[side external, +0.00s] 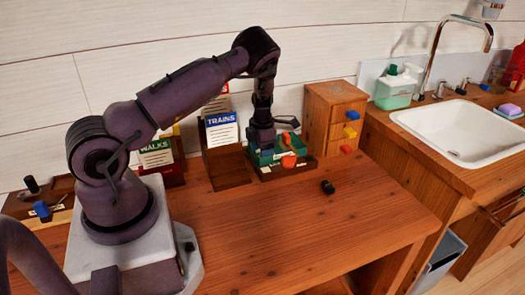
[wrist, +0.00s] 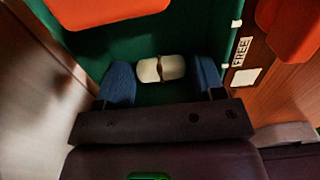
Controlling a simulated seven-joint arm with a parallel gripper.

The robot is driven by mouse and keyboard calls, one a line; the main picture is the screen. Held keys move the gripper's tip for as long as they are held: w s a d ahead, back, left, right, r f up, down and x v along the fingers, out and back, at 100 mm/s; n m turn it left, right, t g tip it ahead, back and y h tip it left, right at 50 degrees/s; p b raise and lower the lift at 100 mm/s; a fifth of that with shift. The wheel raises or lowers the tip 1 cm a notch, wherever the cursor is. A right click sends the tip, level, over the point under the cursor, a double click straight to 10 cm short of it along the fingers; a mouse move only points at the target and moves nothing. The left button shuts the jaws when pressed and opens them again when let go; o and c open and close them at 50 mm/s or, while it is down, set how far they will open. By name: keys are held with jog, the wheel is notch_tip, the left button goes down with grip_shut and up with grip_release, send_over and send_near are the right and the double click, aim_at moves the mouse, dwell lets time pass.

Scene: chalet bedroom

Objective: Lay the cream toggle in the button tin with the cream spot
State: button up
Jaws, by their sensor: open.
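The cream toggle (wrist: 148,70), a small pale piece with a dark band round its middle, shows in the wrist view on a green surface (wrist: 200,30). My gripper (wrist: 163,82) is open, with one blue fingertip on each side of the toggle and a gap visible on both sides. In the side external view my gripper (side external: 263,149) reaches down into a green tray (side external: 299,154) in a dark wooden stand; the toggle is hidden there. I cannot make out a button tin with a cream spot.
Orange-red pieces (wrist: 108,10) (wrist: 290,28) stand close by; one shows at the tray's front (side external: 289,161). A "FREE" label with a pale square (wrist: 245,77) is beside the green surface. Drawers (side external: 335,115) stand right.

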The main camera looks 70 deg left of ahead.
notch_tip(320, 180, up, 12)
jog(key=f, duration=0.1)
jog(key=d+r+m+t+h, duration=0.1)
jog(key=d+r+m+t, duration=0.1)
jog(key=d+r+m, duration=0.7)
jog(key=s+d+r+m+t, duration=0.2)
jog(key=s+d+r+m, duration=0.7)
jog(key=d+r+m, duration=0.55)
jog(key=s+d+m+t+y, duration=0.1)
jog(key=s+d+m, duration=0.4)
jog(key=s+m, duration=0.3)
jog(key=m, duration=0.4)
jog(key=shift+s+f+t, duration=0.3)
jog(key=shift+s, duration=0.05)
